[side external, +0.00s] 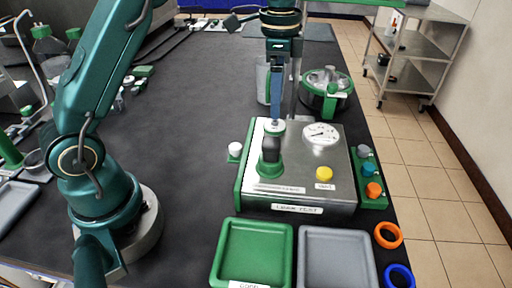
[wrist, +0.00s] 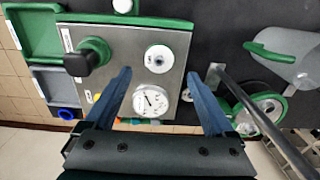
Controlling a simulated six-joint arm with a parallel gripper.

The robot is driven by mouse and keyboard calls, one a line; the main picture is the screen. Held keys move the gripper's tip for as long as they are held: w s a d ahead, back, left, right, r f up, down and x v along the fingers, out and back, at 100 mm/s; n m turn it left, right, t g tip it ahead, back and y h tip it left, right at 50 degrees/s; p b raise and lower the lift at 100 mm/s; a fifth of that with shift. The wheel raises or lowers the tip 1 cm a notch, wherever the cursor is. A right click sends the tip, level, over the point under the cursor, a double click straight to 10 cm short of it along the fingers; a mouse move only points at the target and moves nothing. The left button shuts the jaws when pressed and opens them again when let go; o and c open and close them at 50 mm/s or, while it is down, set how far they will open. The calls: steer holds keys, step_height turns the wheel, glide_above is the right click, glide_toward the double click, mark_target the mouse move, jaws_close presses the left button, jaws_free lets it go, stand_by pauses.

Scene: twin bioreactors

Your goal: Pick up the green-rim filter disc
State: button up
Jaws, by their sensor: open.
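A round, pale disc with a dark centre lies on the steel top of the leak test station; it shows in the wrist view (wrist: 158,58) and the side view (side external: 274,127). It seems to be the filter disc, but its rim is too small to read its colour surely. My gripper (wrist: 158,73) is open and empty, its blue fingers pointing down. In the wrist view the disc lies between the fingertips, slightly beyond them. In the side view my gripper (side external: 276,119) is just above the disc and partly hides it.
The station carries a green-based black handle (side external: 270,150), a gauge (side external: 321,134) and a yellow button (side external: 324,173). A green tray (side external: 217,258) and a grey tray (side external: 303,262) lie in front. A lidded steel pot (side external: 327,92) and a metal post stand behind.

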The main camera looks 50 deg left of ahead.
mark_target(275, 121)
steer(key=shift+s+f, duration=0.1)
steer(key=shift+f, duration=2.75)
steer(key=shift+c, duration=0.3)
steer(key=c, duration=1.2)
